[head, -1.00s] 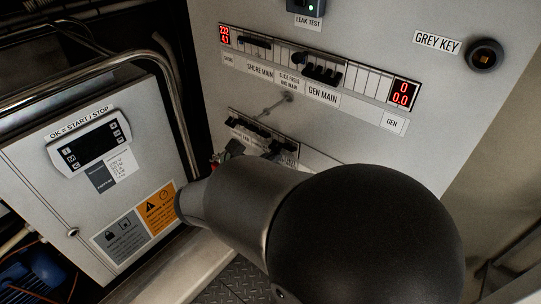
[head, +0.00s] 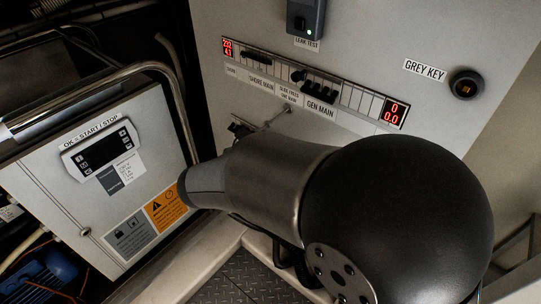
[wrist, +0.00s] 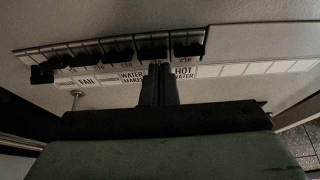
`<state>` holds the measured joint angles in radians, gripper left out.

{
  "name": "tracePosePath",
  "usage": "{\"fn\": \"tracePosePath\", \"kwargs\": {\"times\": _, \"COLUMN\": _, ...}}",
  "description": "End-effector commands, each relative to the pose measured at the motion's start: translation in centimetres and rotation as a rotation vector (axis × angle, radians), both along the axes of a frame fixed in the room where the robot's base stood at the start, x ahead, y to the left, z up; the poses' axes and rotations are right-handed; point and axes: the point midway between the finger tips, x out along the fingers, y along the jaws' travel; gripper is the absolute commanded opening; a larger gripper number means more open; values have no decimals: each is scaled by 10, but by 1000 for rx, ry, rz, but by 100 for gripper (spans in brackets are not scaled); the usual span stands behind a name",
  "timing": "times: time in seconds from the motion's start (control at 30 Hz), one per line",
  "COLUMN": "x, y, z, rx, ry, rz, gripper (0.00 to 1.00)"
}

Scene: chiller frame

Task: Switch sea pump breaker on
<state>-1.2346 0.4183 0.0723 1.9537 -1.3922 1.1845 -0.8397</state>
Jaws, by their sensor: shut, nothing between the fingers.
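The lower breaker row (wrist: 125,50) runs across the upper part of the wrist view, with several black switches on its left and middle and blank slots on its right. The leftmost switch (wrist: 42,73) sits lower than the others. Labels read FAN, WATER MAKER and HOT WATER; I cannot make out a sea pump label. My gripper (wrist: 160,68) is shut and empty. Its fingertips are just below the switches, between the WATER MAKER and HOT WATER labels, covering what lies behind. I cannot tell whether they touch. In the head view my arm hides most of this row.
The upper breaker row (head: 318,90) with SHORE MAIN and GEN MAIN is above, between two red displays. A thin rod (head: 275,117) sticks out below it. A controller box (head: 105,150) and a metal rail (head: 165,75) stand on the left.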

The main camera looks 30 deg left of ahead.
Motion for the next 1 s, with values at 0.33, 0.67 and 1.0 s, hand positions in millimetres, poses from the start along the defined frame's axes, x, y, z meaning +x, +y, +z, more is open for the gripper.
{"fn": "tracePosePath", "kwargs": {"times": 0.33, "x": -1, "y": 0, "z": 2, "rx": -2, "ry": 1, "rz": 1, "gripper": 0}}
{"fn": "tracePosePath", "kwargs": {"times": 0.67, "x": 0, "y": 0, "z": 15, "rx": -2, "ry": 0, "rz": 1, "gripper": 0}}
{"fn": "tracePosePath", "kwargs": {"times": 1.0, "x": 0, "y": 1, "z": 20, "rx": 2, "ry": -5, "rz": 1, "gripper": 0}}
